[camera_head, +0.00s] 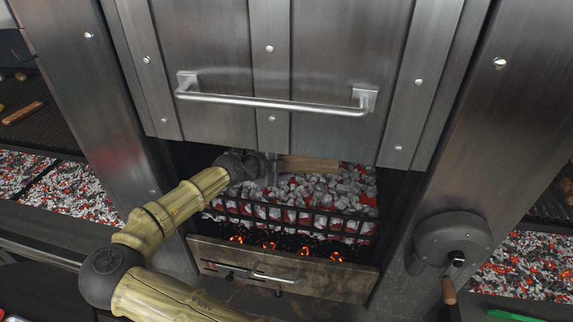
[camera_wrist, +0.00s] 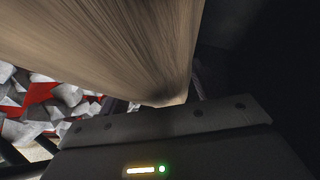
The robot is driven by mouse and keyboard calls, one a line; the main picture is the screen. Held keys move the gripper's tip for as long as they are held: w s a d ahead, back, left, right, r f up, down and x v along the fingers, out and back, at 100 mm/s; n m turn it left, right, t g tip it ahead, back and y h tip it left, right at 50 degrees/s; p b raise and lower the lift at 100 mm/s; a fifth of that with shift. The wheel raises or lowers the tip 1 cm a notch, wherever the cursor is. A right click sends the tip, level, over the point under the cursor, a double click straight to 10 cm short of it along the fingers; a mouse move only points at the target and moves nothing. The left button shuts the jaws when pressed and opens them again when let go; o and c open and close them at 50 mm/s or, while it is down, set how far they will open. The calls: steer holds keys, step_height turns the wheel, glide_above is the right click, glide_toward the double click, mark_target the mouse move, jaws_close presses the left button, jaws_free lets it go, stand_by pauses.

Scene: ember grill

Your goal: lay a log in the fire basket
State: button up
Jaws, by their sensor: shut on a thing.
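A light brown log (camera_head: 308,164) lies level over the coals at the back of the fire basket (camera_head: 290,216), partly hidden by the steel door above. My gripper (camera_head: 268,170) is inside the opening, shut on the log's left part. In the wrist view the log (camera_wrist: 120,40) fills the upper left, close to the camera, with its end near the gripper body. The basket holds grey and red glowing coals (camera_head: 335,190) behind black bars. I cannot tell whether the log touches the coals. The fingertips are hidden.
The raised steel door (camera_head: 270,60) with its bar handle (camera_head: 275,103) hangs just above my arm. A wooden-fronted drawer (camera_head: 290,268) sits below the basket. A crank wheel (camera_head: 453,245) stands at the right. Side grills with coals (camera_head: 60,190) flank the opening.

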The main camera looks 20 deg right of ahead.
steer(key=shift+w+d+f+b, duration=0.45)
steer(key=shift+f+b, duration=0.15)
steer(key=shift+f, duration=0.15)
steer(key=shift+w+d+f+b, duration=0.45)
steer(key=shift+f+b, duration=0.1)
steer(key=shift+f, duration=0.15)
steer(key=o, duration=1.7)
steer(key=shift+c, duration=0.2)
steer(key=shift+s+a+f, duration=0.1)
steer(key=shift+f, duration=0.05)
steer(key=shift+p+v, duration=0.75)
steer(key=shift+v, duration=2.8)
